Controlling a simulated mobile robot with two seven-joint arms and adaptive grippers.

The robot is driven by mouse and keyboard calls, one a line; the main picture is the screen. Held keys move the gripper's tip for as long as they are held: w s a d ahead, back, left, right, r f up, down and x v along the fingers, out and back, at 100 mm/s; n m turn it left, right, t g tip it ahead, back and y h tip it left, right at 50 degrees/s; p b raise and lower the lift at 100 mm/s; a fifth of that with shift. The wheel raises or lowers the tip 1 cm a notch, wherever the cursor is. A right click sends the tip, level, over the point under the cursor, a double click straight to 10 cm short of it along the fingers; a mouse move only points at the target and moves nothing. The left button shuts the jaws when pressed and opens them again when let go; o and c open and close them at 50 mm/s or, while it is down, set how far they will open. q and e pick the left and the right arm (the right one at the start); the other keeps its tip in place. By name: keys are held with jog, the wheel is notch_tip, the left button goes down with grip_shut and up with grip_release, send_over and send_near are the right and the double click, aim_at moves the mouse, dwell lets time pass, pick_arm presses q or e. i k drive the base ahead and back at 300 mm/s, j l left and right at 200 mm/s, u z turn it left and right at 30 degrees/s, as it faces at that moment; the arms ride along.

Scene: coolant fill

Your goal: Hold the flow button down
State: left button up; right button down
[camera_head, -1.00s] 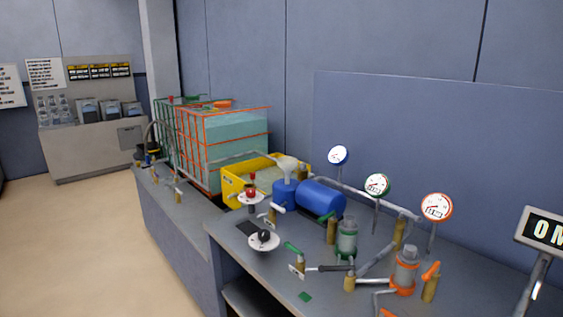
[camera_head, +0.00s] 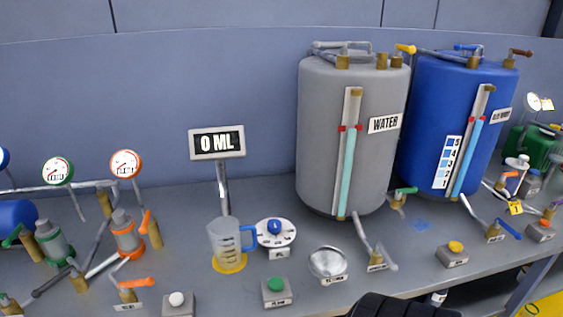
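A green push button (camera_head: 276,284) sits on a small grey box at the front edge of the bench. Its label is too small to read surely, but it may be the flow button. It looks raised, with nothing touching it. Other box buttons are a white one (camera_head: 177,299) to its left, a yellow one (camera_head: 456,247) to its right and an orange one at the far right (camera_head: 545,224). No gripper fingers show. A dark ribbed shape at the bottom edge may be part of my arm.
A clear jug with a blue handle (camera_head: 225,245) stands on a yellow disc under a "0 ML" display (camera_head: 216,142). A blue-knobbed dial (camera_head: 275,232) and a metal funnel (camera_head: 328,264) are nearby. Grey WATER tank (camera_head: 327,120) and blue tank (camera_head: 425,100) stand behind.

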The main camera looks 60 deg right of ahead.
aim_at(276, 283)
jog(key=z, duration=1.7)
